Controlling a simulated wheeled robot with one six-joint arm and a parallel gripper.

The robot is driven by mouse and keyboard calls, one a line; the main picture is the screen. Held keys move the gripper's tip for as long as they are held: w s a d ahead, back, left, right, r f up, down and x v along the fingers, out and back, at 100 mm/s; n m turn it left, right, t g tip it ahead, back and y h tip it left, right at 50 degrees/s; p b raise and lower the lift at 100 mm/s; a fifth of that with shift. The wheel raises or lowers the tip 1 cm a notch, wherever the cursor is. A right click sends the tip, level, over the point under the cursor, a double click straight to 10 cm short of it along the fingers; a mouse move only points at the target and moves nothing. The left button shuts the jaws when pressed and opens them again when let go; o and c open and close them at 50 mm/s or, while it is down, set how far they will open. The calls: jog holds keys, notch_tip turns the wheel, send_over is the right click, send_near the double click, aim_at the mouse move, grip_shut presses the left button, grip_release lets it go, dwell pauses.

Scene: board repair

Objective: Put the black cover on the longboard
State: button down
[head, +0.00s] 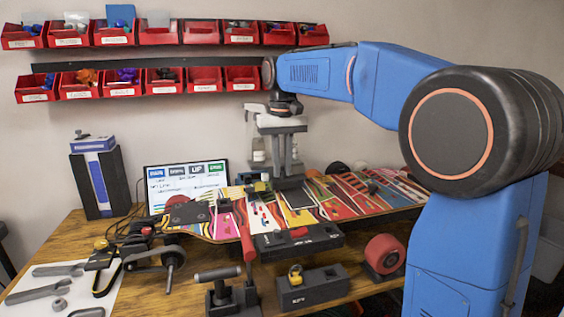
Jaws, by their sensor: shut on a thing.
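The longboard (340,196) lies across the table with a bright multicoloured top and several small parts on it. My gripper (285,168) points straight down over the middle of the board. Its fingers are shut on a small dark flat piece, which looks like the black cover (290,184). The cover is at or just above the board's surface; I cannot tell whether it touches. The gripper hides part of the board behind it.
A black block (299,242) sits at the board's front edge, with a dark box (311,287) nearer. A red wheel (384,254) stands front right. A clamp with a red handle (246,238) rises in front. A screen (187,183) stands behind; tools lie on a white sheet (48,288) at left.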

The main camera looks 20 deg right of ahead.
jog(key=shift+f, duration=0.7)
dwell(1.1)
jog(key=c, duration=1.6)
grip_release()
jog(key=shift+c, duration=1)
jog(key=shift+r, duration=3.8)
